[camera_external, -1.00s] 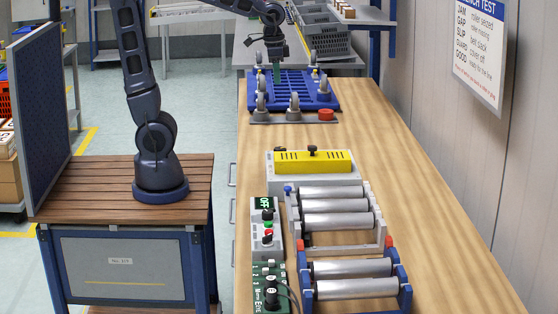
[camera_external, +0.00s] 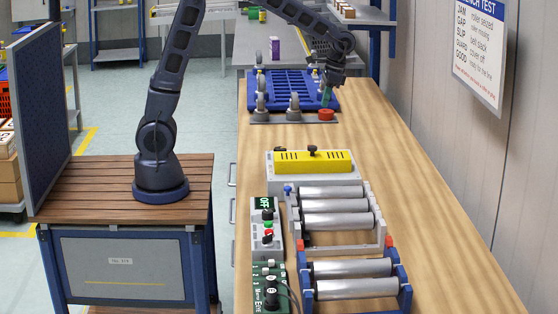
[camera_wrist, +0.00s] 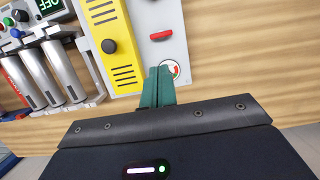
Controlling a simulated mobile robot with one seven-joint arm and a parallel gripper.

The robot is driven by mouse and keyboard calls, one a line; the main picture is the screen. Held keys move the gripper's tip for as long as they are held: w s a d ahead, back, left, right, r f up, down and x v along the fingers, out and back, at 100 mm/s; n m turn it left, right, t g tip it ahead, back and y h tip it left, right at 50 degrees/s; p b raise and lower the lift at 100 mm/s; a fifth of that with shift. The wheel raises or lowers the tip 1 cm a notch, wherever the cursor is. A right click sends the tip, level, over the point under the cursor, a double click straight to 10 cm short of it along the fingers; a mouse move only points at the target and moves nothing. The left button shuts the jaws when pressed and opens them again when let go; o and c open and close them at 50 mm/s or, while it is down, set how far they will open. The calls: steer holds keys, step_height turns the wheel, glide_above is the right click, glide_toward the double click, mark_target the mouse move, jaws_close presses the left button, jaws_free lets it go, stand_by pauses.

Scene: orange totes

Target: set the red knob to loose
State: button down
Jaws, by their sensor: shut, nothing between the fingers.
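In the wrist view a red bar-shaped knob (camera_wrist: 160,36) sits on a light grey panel (camera_wrist: 148,15) beside a yellow slotted cover (camera_wrist: 105,30). A small round dial (camera_wrist: 174,67) with red on its face is on the same panel, partly behind my fingertips. My gripper (camera_wrist: 158,72) has green fingers, shut and empty, apart from the knob. The bar-shaped knob cannot be made out in that view.
The yellow-covered box (camera_external: 312,162) stands mid-bench, with silver rollers (camera_external: 335,205) in front. A control box (camera_external: 266,225) reading OFF is at left. The blue frame (camera_external: 285,85) with casters stands behind. Bare wood lies along the bench's right side.

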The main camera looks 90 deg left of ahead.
steer(key=w+a+f+g, duration=0.1)
steer(key=w+a+f, duration=0.1)
steer(key=w+f, duration=0.3)
steer(key=shift+w+f+g, duration=0.3)
steer(key=shift+f, duration=0.55)
steer(key=x, duration=0.9)
steer(key=shift+s+f, duration=0.15)
steer(key=shift+f, duration=0.25)
steer(key=shift+s, duration=2)
